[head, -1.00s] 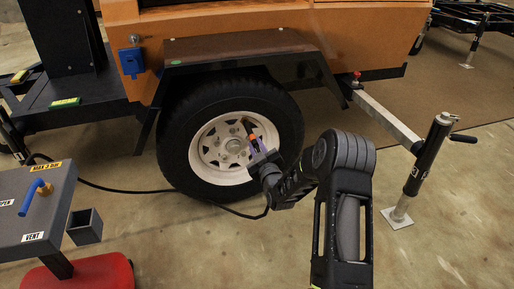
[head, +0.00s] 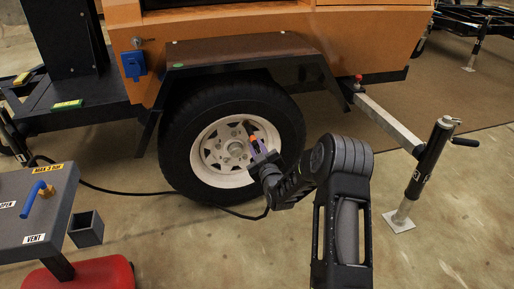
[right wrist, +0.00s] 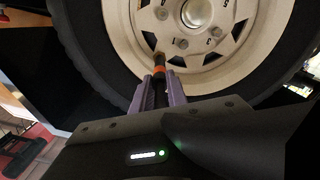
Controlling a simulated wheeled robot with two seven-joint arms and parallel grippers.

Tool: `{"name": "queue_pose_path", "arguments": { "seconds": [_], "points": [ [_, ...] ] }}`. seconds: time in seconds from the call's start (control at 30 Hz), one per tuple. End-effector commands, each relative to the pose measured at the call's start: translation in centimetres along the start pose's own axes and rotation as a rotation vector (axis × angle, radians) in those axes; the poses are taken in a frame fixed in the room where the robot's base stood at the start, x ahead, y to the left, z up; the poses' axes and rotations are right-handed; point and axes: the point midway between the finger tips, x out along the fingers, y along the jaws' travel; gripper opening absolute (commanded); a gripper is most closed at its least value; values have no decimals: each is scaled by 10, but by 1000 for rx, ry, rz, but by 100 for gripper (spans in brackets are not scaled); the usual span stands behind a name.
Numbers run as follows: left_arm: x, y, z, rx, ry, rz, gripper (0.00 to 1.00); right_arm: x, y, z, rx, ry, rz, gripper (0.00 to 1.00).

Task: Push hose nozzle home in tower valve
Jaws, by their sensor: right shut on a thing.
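My right gripper (head: 258,151) is in front of the trailer's wheel (head: 215,180). Its purple fingers (right wrist: 160,88) are shut on the hose nozzle (right wrist: 159,64), a slim piece with an orange band and a dark end, also visible in the head view (head: 252,138). The nozzle points toward the white rim (right wrist: 235,68), and its end overlaps the rim near a slot. No separate valve stem can be made out there, so I cannot tell whether the nozzle touches or sits on a valve. My left gripper is not in view.
A black fender (head: 235,51) overhangs the wheel. A grey stand (head: 75,188) with a blue-handled valve (head: 33,199) and an open square holder (head: 86,229) is at left. A black hose (head: 115,190) runs along the floor. A jack post (head: 427,175) stands at right.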

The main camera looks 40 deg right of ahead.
Motion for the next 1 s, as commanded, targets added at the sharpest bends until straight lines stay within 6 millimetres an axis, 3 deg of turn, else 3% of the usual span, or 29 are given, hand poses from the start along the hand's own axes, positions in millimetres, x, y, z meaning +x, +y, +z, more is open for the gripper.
{"name": "queue_pose_path", "arguments": {
  "seconds": [0.3,0.33,0.6,1.0],
  "points": [
    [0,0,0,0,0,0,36,4,0,0,0,0,0,0],
    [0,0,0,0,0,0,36,3,0,0,0,0,0,21],
    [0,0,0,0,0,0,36,3,0,0,0,0,0,43],
    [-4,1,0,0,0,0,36,-4,1,-1,-1,-1,0,44]
  ]
}}
